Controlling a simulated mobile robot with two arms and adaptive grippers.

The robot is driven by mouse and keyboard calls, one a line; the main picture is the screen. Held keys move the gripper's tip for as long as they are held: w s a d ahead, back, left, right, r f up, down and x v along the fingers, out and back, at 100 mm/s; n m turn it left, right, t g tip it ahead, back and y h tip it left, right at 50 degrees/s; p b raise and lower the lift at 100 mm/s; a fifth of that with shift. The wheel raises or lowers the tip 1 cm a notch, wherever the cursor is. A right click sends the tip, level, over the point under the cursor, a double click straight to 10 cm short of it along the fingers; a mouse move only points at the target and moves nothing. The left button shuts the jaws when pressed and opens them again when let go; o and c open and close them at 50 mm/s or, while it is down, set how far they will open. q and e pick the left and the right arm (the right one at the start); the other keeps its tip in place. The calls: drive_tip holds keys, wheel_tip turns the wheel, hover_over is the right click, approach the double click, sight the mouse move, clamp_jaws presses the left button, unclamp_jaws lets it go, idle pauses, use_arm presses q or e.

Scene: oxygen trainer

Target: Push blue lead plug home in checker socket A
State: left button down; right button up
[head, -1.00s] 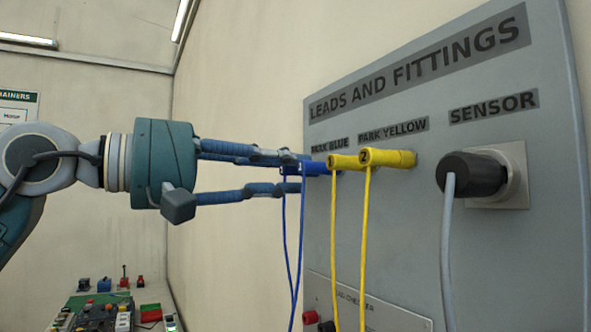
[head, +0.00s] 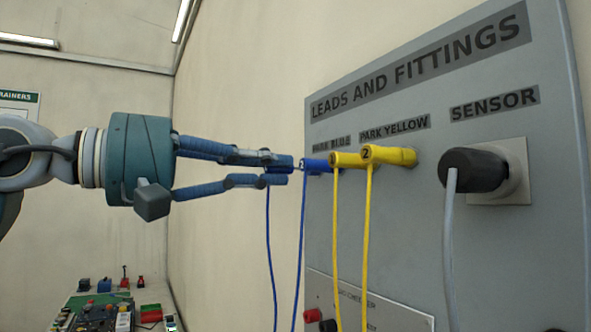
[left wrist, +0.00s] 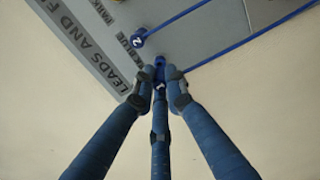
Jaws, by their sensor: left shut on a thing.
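My left gripper (head: 280,170) is shut on a blue lead plug (head: 268,171), mostly hidden by the fingers, just left of the panel's parking row. Its blue lead hangs down. In the left wrist view the held plug (left wrist: 160,64) shows between the fingertips (left wrist: 158,88), its lead running off right. A second blue plug (head: 317,165), marked 2 in the left wrist view (left wrist: 138,38), sits under the PARK BLUE label. The checker panel (head: 385,300) is at the bottom, partly cut off, with a red socket (head: 311,315) and a dark one (head: 327,326). I cannot tell which is socket A.
Two yellow plugs (head: 388,155) sit under PARK YELLOW with hanging leads. A black sensor plug (head: 474,170) with a grey cable sticks out at right. A bench with trainer parts (head: 110,310) stands low at left.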

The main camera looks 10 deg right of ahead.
use_arm(q)
drive_tip(key=shift+v, duration=0.9)
drive_tip(key=shift+s+a, duration=0.15)
drive_tip(key=shift+a, duration=0.2)
use_arm(e)
drive_tip(key=shift+a+f, duration=0.25)
drive_tip(key=shift+a, duration=0.1)
